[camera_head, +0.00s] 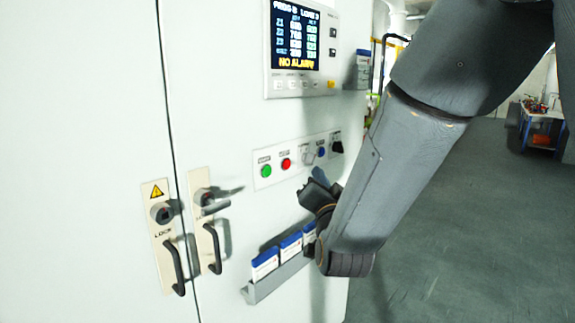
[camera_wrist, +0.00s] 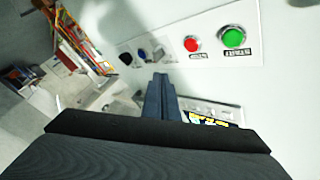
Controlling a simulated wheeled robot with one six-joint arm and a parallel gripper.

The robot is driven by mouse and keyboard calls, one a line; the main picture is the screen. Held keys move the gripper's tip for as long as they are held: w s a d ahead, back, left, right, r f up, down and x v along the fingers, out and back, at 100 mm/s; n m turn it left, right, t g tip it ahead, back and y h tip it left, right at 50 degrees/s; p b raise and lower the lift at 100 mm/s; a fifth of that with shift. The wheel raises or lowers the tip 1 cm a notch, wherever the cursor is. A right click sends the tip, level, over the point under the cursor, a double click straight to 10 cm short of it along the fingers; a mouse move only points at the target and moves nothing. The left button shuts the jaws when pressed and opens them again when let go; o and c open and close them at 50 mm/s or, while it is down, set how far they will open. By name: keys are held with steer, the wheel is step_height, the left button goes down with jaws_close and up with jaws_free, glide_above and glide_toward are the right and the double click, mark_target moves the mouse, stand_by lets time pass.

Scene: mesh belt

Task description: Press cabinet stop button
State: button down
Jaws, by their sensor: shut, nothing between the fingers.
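The red stop button (camera_head: 286,163) sits on a pale button panel on the white cabinet, just right of the green start button (camera_head: 265,171). In the wrist view the picture is turned, and the red button (camera_wrist: 192,44) lies left of the green button (camera_wrist: 234,38). My gripper (camera_head: 318,180) is in front of the cabinet, right of and slightly below the red button in the head view. In the wrist view my gripper's fingers (camera_wrist: 160,80) are together and empty. Their tips show below and left of the red button, apart from it in the picture.
A knob (camera_head: 309,157), a blue button (camera_head: 321,152) and a black switch (camera_head: 337,147) continue the row. A display unit (camera_head: 302,45) is above. A holder (camera_head: 278,275) with blue-white booklets is below. Door handles (camera_head: 175,268) (camera_head: 212,248) stick out at left. Open floor lies right.

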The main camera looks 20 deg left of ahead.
mark_target(286, 164)
steer(key=w+a, duration=0.2)
steer(key=a, duration=0.4)
steer(key=shift+w, duration=0.3)
steer(key=shift+a, duration=0.2)
stand_by(1.6)
steer(key=shift+w+a+b, duration=0.15)
steer(key=shift+a+b, duration=0.15)
steer(key=shift+b, duration=0.05)
steer(key=shift+w+a, duration=0.2)
steer(key=shift+a, duration=0.2)
stand_by(0.8)
stand_by(0.3)
steer(key=shift+s+d+b, duration=0.35)
steer(key=shift+d+b, duration=0.05)
steer(key=shift+d, duration=0.4)
